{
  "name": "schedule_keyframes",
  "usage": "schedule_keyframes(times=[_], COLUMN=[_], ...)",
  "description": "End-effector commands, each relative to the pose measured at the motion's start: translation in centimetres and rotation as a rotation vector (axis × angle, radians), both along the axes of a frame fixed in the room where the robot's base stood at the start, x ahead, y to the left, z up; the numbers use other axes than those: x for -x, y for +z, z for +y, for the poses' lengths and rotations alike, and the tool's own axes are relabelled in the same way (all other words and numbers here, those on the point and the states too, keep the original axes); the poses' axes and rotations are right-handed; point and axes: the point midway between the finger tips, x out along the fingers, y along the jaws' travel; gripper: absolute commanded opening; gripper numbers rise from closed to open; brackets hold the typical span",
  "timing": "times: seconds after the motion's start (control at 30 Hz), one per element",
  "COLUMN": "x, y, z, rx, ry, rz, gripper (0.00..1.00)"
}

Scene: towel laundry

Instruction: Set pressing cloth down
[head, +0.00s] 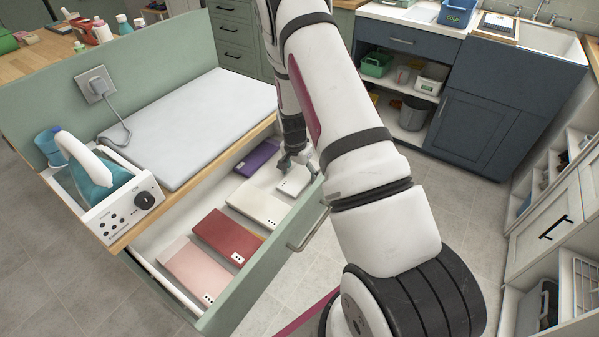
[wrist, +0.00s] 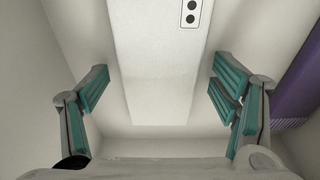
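A folded white cloth (head: 292,184) with a dotted tag lies in the open drawer (head: 315,213), at its far right end. My gripper (head: 299,164) is down in the drawer at this cloth. In the wrist view my gripper (wrist: 160,85) is open, with one teal-padded finger on each side of the white cloth (wrist: 157,60) and a visible gap on both sides. The cloth looks flat on the drawer floor. Which of the folded cloths is the pressing cloth cannot be told by looks alone.
The drawer also holds folded purple (head: 257,157), cream (head: 259,206), red (head: 228,235) and pink (head: 198,270) cloths. Above it, the counter carries a white ironing pad (head: 190,125) and an iron (head: 95,170) on a station (head: 125,209). The purple cloth (wrist: 300,85) is close by my right finger.

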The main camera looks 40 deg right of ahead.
Motion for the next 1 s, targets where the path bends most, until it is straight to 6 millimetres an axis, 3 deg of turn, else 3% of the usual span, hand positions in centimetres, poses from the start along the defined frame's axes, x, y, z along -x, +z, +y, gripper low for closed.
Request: schedule_keyframes(times=[0.37,0.8,1.0], x=[0.0,0.3,0.5], y=[0.6,8.7,11.3], z=[0.0,1.2,1.6], rx=[0.001,0.001,0.001], ry=[0.0,0.001,0.001], rz=[-0.001,-0.005,-0.001], gripper=[0.82,0.82,0.82])
